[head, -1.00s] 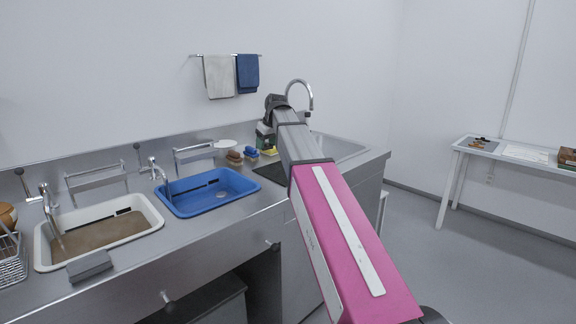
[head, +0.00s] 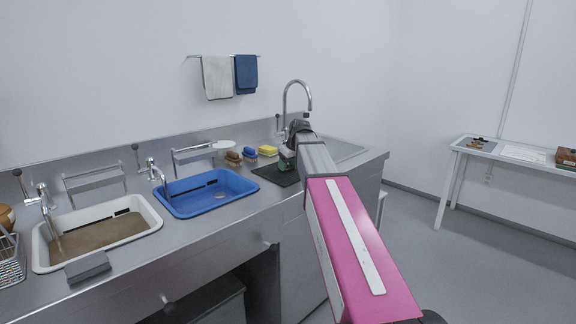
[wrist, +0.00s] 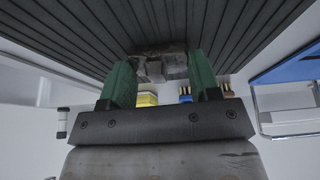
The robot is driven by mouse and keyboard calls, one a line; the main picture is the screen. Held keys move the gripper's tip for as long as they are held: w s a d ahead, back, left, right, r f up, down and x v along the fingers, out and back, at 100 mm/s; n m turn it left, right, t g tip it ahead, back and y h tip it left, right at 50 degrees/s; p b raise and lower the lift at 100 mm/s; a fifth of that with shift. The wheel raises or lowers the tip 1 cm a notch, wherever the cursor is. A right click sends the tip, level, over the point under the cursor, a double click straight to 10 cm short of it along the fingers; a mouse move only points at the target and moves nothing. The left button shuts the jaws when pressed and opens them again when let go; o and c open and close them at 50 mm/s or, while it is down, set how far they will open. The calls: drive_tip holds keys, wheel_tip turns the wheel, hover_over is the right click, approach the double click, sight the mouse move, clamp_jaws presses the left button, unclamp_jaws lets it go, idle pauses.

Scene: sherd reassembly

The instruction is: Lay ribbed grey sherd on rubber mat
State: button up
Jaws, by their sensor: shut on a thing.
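The rubber mat (head: 268,174) is a dark sheet on the steel counter, right of the blue basin. In the wrist view the ribbed mat (wrist: 70,30) fills the top of the picture. My gripper (wrist: 160,72), with green fingers, is shut on a small grey-brown sherd (wrist: 155,68) between its fingertips. The sherd is close to the mat; I cannot tell whether it touches. In the head view my gripper (head: 287,160) is low over the mat's right part, and the sherd cannot be made out there.
A blue basin (head: 215,198) and a white basin with brown water (head: 100,232) are to the left. Brushes (head: 233,158) and a yellow sponge (head: 268,151) stand behind the mat. A tall tap (head: 297,84) rises behind my gripper. A grey block (head: 88,267) lies at the front edge.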

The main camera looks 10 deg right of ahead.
drive_tip(key=shift+f, duration=0.1)
drive_tip(key=o, duration=1)
drive_tip(key=v, duration=1.2)
